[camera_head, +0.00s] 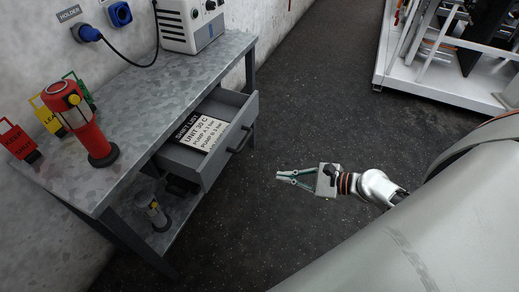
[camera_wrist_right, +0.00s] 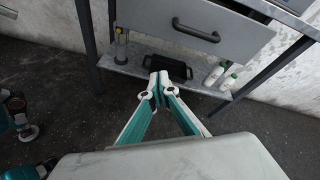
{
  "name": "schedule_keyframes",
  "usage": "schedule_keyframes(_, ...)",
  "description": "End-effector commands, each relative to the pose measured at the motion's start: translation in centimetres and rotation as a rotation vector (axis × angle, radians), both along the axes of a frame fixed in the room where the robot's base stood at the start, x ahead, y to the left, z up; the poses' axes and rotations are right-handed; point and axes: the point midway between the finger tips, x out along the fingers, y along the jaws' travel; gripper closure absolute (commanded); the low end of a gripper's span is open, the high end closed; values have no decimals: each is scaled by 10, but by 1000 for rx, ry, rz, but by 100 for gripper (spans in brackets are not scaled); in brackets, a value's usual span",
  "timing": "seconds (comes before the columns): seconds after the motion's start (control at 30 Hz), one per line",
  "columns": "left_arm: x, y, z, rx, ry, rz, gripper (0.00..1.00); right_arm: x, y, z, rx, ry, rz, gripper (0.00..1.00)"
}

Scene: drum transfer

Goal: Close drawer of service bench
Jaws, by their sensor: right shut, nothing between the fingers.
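The grey service bench (camera_head: 150,83) stands at the left in the head view. Its drawer (camera_head: 186,162) is pulled out toward the right, with a dark bar handle (camera_head: 239,139) on its front and a shift list sheet (camera_head: 205,133) lying inside. In the right wrist view the drawer front (camera_wrist_right: 235,40) and its handle (camera_wrist_right: 196,30) are above the fingertips. My right gripper (camera_head: 279,176) is shut and empty, in the open space to the right of the drawer and apart from it. It also shows in the right wrist view (camera_wrist_right: 158,77). My left gripper is not visible in the head view.
A red lantern (camera_head: 84,130) and a white device (camera_head: 190,24) stand on the bench top. The lower shelf (camera_wrist_right: 140,69) holds a dark case and white bottles (camera_wrist_right: 228,80). A white cart (camera_head: 430,80) is at the back right. The dark floor (camera_head: 300,100) between is clear.

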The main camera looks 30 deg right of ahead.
Motion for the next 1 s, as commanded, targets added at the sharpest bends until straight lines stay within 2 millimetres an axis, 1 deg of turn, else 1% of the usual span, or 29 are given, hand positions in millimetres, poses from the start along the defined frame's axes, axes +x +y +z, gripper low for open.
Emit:
schedule_keyframes(0.03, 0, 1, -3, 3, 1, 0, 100, 8, -8, 8, 91, 35, -29, 100)
schedule_keyframes(0.1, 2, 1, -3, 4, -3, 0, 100, 17, -15, 23, 222, 81, -65, 100)
schedule_keyframes(0.2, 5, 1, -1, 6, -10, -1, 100, 26, -24, 41, 358, 126, -97, 100)
schedule_keyframes(0.3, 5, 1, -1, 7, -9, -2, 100, 32, -28, 52, 437, 153, -113, 100)
schedule_keyframes(0.43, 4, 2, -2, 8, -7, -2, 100, 37, -27, 56, 468, 162, -119, 100)
schedule_keyframes(0.57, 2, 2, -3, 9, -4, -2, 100, 49, -18, 54, 468, 159, -119, 100)
schedule_keyframes(1.0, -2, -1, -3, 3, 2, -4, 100, 112, 32, 38, 467, 157, -119, 100)
